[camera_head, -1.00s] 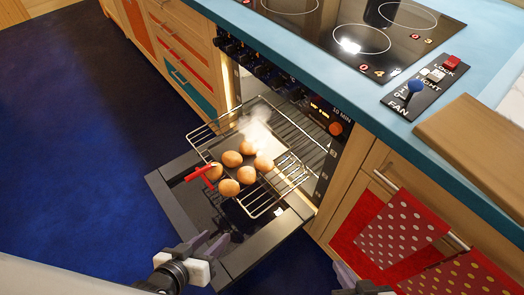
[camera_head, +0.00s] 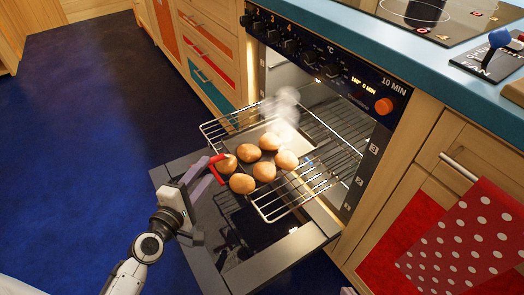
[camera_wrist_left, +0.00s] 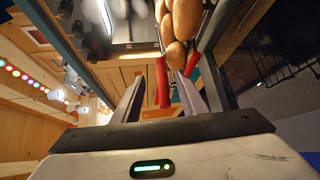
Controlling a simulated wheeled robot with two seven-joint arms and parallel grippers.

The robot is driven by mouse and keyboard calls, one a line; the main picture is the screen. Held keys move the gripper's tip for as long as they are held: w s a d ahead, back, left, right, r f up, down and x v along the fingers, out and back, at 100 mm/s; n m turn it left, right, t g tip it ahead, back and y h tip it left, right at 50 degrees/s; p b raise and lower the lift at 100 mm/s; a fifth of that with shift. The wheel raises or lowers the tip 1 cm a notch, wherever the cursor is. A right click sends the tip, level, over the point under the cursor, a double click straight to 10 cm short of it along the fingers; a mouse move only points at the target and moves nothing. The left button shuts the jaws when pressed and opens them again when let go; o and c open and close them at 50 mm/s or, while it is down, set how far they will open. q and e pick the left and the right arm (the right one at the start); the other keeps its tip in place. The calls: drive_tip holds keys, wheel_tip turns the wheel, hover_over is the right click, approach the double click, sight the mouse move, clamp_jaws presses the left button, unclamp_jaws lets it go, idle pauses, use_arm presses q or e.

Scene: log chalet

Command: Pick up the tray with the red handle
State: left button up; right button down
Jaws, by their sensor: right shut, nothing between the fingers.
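The tray (camera_head: 264,128) is a flat grey sheet with several round brown buns (camera_head: 264,171) on it. It lies on the pulled-out oven rack (camera_head: 290,205), with steam above it. Its red handle (camera_head: 216,168) points to the left, and it also shows in the left wrist view (camera_wrist_left: 163,84). My left gripper (camera_head: 205,180) is at the handle. In the left wrist view its fingers (camera_wrist_left: 160,90) are spread, with part of the handle between their tips. Only a sliver of my right gripper (camera_head: 348,291) shows at the bottom edge, shut and empty.
The open oven door (camera_head: 285,252) lies below the rack. The oven front with knobs (camera_head: 305,50) is behind it. A polka-dot towel (camera_head: 465,240) hangs on the right. The blue floor (camera_head: 80,140) is clear on the left.

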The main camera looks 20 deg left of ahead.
sight(213, 161)
use_arm(q)
drive_tip(key=w, duration=0.2)
drive_tip(key=w+f, duration=0.1)
drive_tip(key=w, duration=0.1)
drive_tip(key=w+b, duration=0.1)
drive_tip(key=w, duration=0.1)
drive_tip(key=shift+w+d+f, duration=0.2)
drive_tip(key=shift+w+d, duration=0.05)
drive_tip(key=shift+w, duration=0.15)
clamp_jaws()
drive_tip(key=shift+r, duration=0.25)
